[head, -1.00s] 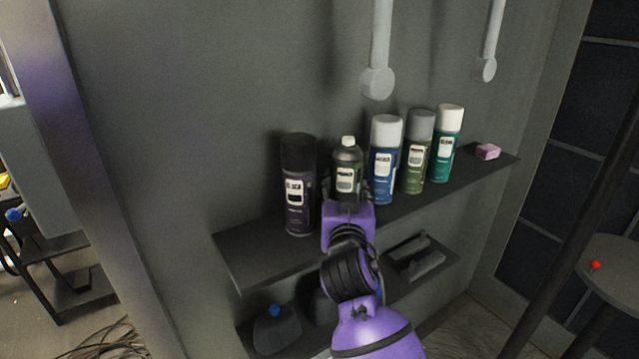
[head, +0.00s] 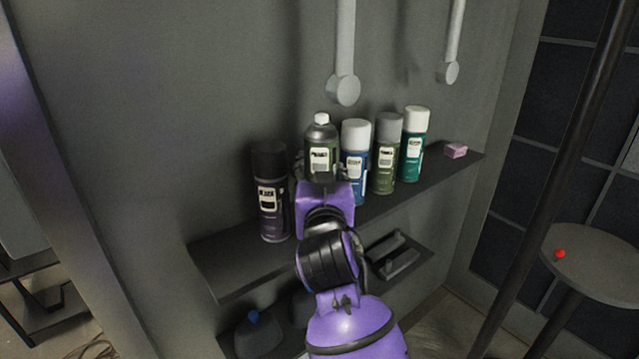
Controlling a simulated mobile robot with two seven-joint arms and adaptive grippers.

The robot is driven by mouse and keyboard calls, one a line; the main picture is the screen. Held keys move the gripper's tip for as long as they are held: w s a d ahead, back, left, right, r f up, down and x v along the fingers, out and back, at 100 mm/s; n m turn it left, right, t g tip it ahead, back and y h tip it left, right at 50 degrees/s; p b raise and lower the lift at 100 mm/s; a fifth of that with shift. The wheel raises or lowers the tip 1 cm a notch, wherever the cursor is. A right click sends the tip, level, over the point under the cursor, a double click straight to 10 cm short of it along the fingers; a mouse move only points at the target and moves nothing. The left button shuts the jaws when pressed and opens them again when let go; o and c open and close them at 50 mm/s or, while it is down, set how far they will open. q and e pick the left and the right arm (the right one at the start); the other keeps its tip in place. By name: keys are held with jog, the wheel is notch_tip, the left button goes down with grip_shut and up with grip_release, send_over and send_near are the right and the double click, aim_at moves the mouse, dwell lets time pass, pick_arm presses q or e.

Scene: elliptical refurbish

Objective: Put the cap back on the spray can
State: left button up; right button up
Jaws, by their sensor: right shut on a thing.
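The uncapped spray can (head: 321,150) is dark with a white label, a grey shoulder and a small white nozzle on top. It is upright, in front of the wall shelf's row of cans. My right gripper (head: 323,180) is shut on this can; its fingers are mostly hidden behind the purple wrist and the can. The can's base is hidden by the wrist. I cannot make out a loose cap for it. A small red thing (head: 560,253) lies on a round table at the right; it is too small to identify. My left gripper is not in view.
A black-capped can (head: 271,195) stands close on the left. Blue (head: 354,160), olive (head: 387,160) and teal (head: 412,150) cans stand on the right. A pink block (head: 456,150) lies at the shelf's right end. The upper shelf (head: 228,262) is bare at its left end.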

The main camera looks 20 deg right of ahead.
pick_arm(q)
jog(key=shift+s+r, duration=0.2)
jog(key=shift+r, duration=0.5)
pick_arm(e)
jog(key=s+a+r, duration=0.1)
jog(key=s+r, duration=0.5)
jog(key=s, duration=0.4)
jog(key=shift+s+a+r, duration=0.15)
jog(key=shift+s+a, duration=0.2)
jog(key=shift+s, duration=0.05)
jog(key=o, duration=1.1)
grip_shut()
